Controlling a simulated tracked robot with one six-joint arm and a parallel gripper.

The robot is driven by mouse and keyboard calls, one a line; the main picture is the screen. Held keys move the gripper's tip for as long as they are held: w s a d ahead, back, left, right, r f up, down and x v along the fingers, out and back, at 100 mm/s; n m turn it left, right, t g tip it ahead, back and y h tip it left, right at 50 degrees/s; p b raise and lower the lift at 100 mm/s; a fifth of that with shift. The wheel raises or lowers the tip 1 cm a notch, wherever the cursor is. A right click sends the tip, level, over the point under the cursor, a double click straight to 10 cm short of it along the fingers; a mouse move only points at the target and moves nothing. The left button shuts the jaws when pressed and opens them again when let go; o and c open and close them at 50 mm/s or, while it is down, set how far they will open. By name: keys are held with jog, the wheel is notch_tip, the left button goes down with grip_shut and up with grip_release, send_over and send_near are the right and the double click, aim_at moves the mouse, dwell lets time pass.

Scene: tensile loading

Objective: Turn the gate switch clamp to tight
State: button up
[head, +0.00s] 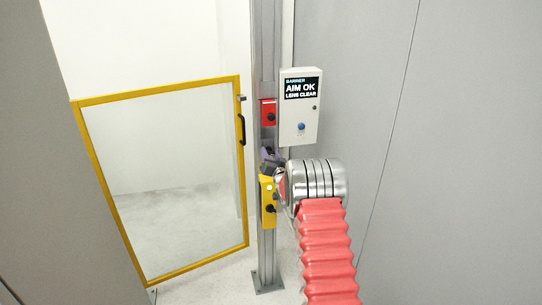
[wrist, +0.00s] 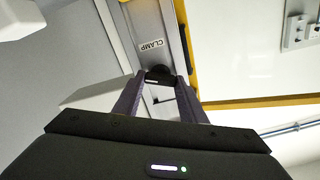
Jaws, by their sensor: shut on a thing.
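The clamp knob (wrist: 160,73) is a small black knob on the grey post, beside a label reading CLAMP (wrist: 151,45) that appears upside down in the wrist view. My gripper (wrist: 160,80) has its two purple fingers closed on either side of the knob. In the head view my gripper (head: 270,158) is at the post, just above a yellow switch box (head: 267,188) with a black knob. The clamp knob cannot be made out there, and I cannot read whether it stands at tight.
The grey post (head: 267,50) carries a red box (head: 268,105) above my gripper. A white cabinet (head: 299,135) reading AIM OK, LENS CLEAR hangs just right of it. A yellow-framed gate (head: 242,190) stands left of the post. Grey walls flank the scene.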

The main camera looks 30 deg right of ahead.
jog(key=shift+c, duration=0.7)
jog(key=shift+d+m, duration=0.1)
jog(key=shift+m, duration=0.5)
jog(key=o, duration=1.1)
jog(key=shift+c, duration=0.2)
jog(key=shift+s, duration=0.15)
jog(key=v, duration=1.3)
jog(key=shift+s, duration=0.25)
jog(key=shift+f, duration=0.15)
